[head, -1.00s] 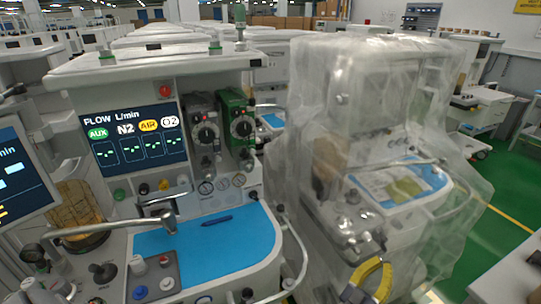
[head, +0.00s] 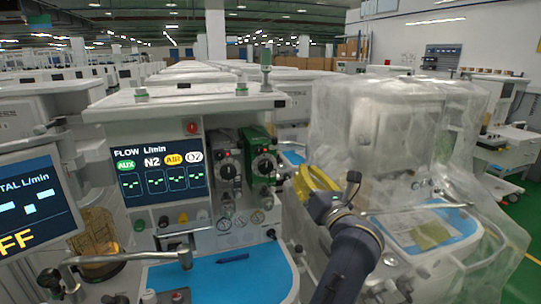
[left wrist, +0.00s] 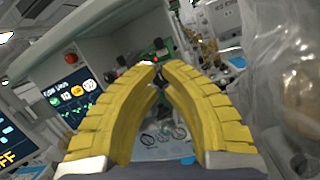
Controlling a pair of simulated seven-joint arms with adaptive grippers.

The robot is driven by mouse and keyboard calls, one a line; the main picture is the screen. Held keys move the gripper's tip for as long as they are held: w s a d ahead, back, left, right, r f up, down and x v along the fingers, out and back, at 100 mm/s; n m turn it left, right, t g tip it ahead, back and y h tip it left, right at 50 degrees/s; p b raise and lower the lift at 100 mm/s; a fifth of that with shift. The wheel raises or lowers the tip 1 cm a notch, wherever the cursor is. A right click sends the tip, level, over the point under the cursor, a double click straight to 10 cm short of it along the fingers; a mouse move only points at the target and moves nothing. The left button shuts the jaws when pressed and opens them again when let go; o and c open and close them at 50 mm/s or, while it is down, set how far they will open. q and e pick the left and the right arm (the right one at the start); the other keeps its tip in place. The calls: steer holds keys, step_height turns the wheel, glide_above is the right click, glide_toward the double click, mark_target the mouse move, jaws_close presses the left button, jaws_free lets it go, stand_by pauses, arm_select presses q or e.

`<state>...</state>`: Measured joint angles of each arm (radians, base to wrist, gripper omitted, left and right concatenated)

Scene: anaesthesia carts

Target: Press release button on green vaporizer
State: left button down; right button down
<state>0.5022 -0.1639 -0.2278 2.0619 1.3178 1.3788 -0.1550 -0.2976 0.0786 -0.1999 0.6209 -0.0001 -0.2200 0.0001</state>
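The green vaporizer (head: 262,157) is mounted on the machine's front, right of a dark grey vaporizer (head: 227,164). It has a black round dial; I cannot clearly make out its release button. My left gripper (head: 308,181), with yellow fingers, is to the right of the green vaporizer and slightly lower in the head view, apart from it in the picture. In the left wrist view, the two yellow fingers (left wrist: 161,70) arch inward and their tips come together with nothing held. Part of the green vaporizer (left wrist: 165,49) shows just beyond the tips. My right gripper is not in view.
A flow screen (head: 158,172) is left of the vaporizers. A blue work surface (head: 215,275) with a pen (head: 233,258) lies below. A plastic-covered machine (head: 400,130) stands close on the right. A silver bent arm (head: 120,258) reaches across the lower left.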

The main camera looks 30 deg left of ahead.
mark_target(274, 150)
arm_select(q)
steer(key=a+n+h, duration=0.1)
steer(key=a+f+n, duration=0.1)
steer(key=a+n+h, duration=0.1)
steer(key=a, duration=0.1)
steer(key=shift+w+f+g+h, duration=0.15)
steer(key=shift+f+g+h, duration=0.1)
steer(key=shift+g+h, duration=0.05)
steer(key=x, duration=1.4)
stand_by(0.3)
steer(key=shift+x, duration=0.95)
steer(key=v, duration=1.4)
